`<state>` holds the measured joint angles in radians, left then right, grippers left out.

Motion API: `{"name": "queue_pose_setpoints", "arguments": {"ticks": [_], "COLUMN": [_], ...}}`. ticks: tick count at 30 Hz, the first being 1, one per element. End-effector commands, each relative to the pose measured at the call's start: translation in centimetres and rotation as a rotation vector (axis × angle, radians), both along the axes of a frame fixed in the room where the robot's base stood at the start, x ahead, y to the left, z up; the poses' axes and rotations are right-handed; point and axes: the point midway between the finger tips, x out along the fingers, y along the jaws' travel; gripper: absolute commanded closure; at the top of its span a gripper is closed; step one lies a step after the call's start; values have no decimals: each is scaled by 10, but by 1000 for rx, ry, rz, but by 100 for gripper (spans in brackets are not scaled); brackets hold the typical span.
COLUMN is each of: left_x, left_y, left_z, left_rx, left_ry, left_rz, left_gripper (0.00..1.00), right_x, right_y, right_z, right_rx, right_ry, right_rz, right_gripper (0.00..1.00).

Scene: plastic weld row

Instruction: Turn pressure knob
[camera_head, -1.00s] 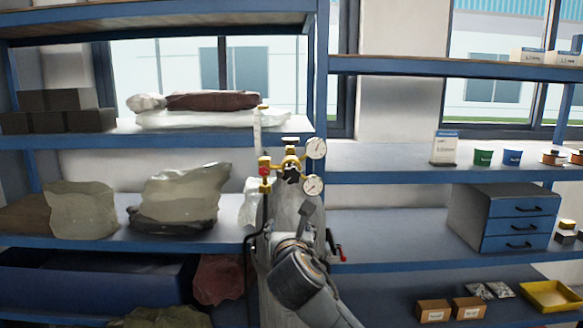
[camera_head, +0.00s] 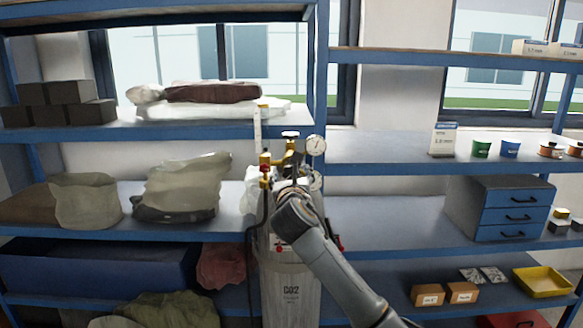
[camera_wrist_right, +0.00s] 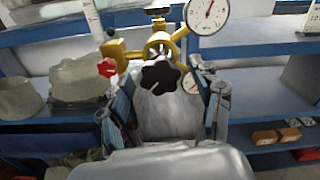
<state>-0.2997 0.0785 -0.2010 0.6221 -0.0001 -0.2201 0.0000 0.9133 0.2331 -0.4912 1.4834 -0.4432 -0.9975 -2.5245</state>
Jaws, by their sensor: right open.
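A black lobed pressure knob (camera_wrist_right: 160,76) sits on the front of the brass regulator (camera_wrist_right: 155,42) in the right wrist view. My right gripper (camera_wrist_right: 166,86) is open, one finger on each side of the knob; I cannot tell whether they touch it. In the head view my right gripper (camera_head: 291,188) is in front of the regulator (camera_head: 290,150) and hides the knob. A round white gauge (camera_wrist_right: 207,14) stands above right of the knob and a second gauge (camera_wrist_right: 191,84) is partly behind the right finger. My left gripper is not in view.
A grey CO2 cylinder (camera_head: 291,298) stands below the regulator, before blue shelves. A red knob (camera_wrist_right: 106,67) is left of the black knob. Bags (camera_head: 180,190) lie on the left shelves; a blue drawer box (camera_head: 515,217) and cups (camera_head: 482,149) stand right.

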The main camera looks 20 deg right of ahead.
Motion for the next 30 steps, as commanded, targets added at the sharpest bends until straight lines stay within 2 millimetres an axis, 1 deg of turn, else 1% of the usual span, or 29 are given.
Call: {"name": "queue_pose_setpoints", "arguments": {"ticks": [3,6,14,15,17,18,20,21,22,23,30], "left_x": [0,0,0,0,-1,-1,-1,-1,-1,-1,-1], "left_y": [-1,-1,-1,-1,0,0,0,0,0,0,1], "left_z": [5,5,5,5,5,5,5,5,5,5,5], "left_rx": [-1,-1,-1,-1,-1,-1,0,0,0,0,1], "left_ry": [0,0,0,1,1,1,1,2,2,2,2], "left_rz": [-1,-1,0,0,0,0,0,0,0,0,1], "left_gripper": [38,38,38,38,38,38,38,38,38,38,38], "right_x": [9,12,13,13,13,13,13,13,13,13,13], "right_y": [-3,-4,-4,-4,-4,-4,-4,-4,-4,-4,-4], "right_z": [1,0,-1,-1,-1,-1,-1,-1,-1,-1,-1], "right_rx": [2,2,1,1,1,1,1,1,1,1,20], "right_ry": [2,1,1,1,1,1,1,1,1,1,-4], "right_rz": [0,1,1,1,1,1,1,1,1,1,1], "right_gripper": [35,35,35,39,51,60,72,80,86,90,90]}}
